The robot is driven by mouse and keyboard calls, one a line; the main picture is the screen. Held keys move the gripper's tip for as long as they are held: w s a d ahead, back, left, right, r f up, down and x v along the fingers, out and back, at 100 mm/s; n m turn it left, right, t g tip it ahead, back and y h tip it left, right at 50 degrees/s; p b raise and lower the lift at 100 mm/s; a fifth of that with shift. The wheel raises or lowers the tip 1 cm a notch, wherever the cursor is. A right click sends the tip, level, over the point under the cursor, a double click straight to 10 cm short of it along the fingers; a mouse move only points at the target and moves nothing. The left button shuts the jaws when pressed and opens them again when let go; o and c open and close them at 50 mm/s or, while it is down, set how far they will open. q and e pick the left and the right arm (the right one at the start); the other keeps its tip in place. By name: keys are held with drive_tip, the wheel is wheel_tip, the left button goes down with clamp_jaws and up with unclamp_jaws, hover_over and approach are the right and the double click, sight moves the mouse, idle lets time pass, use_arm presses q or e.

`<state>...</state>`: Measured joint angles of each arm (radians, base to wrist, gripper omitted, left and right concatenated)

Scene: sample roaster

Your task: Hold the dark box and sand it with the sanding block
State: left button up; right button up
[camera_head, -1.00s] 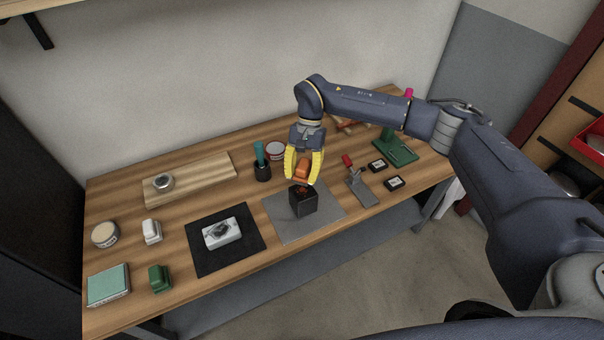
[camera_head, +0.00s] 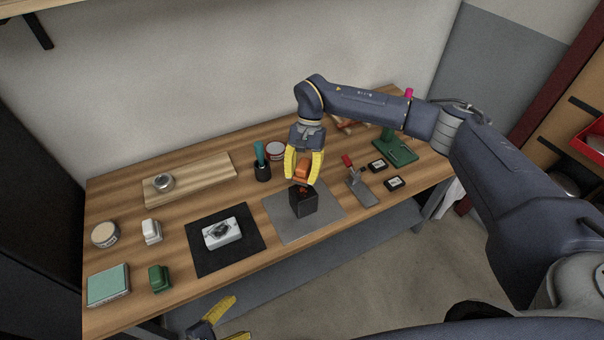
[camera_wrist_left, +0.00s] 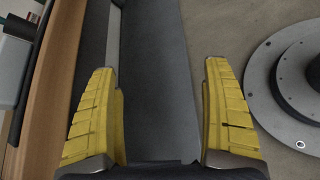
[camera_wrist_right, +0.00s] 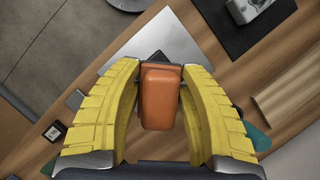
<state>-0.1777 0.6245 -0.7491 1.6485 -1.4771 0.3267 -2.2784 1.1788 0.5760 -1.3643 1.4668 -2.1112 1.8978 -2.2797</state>
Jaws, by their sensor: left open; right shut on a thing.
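My right gripper (camera_head: 302,180) is shut on the orange sanding block (camera_head: 303,171), just above the box. In the right wrist view the block (camera_wrist_right: 160,96) sits between the yellow fingers and hides most of the box beneath. I cannot tell whether block and box touch. My left gripper (camera_head: 240,318) is open and empty, low in front of the bench. In the left wrist view its fingers (camera_wrist_left: 161,68) are wide apart.
The grey mat (camera_head: 278,228) lies right of a black mat (camera_head: 205,263) bearing a white box (camera_head: 222,232). A teal-handled brush (camera_head: 260,163) stands behind. A green block (camera_head: 159,279) is front left.

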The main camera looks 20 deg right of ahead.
use_arm(q)
drive_tip(key=w+d+r+m+g+h, duration=0.15)
drive_tip(key=d+r+m, duration=0.25)
drive_tip(key=d+r, duration=0.4)
drive_tip(key=d+r+m+g+h, duration=0.25)
drive_tip(key=d+r+m, duration=0.2)
drive_tip(key=r, duration=0.65)
drive_tip(key=w+d+r+m+g+h, duration=0.1)
drive_tip(key=d+r+m+h, duration=0.2)
drive_tip(key=d+r, duration=0.5)
drive_tip(key=n+g+y, duration=0.1)
drive_tip(key=n+y, duration=0.2)
drive_tip(key=n, duration=0.9)
approach(292, 203)
drive_tip(key=d, duration=0.1)
drive_tip(key=s+d, duration=0.1)
drive_tip(key=d, duration=0.1)
drive_tip(key=shift+w+f+n, duration=0.1)
drive_tip(key=shift+w+n, duration=0.25)
drive_tip(key=shift+w, duration=0.05)
drive_tip(key=shift+w+d+f, duration=0.1)
drive_tip(key=shift+d+f, duration=0.05)
drive_tip(key=shift+d, duration=0.15)
drive_tip(key=shift+x, duration=4.55)
drive_tip(key=shift+f, duration=0.1)
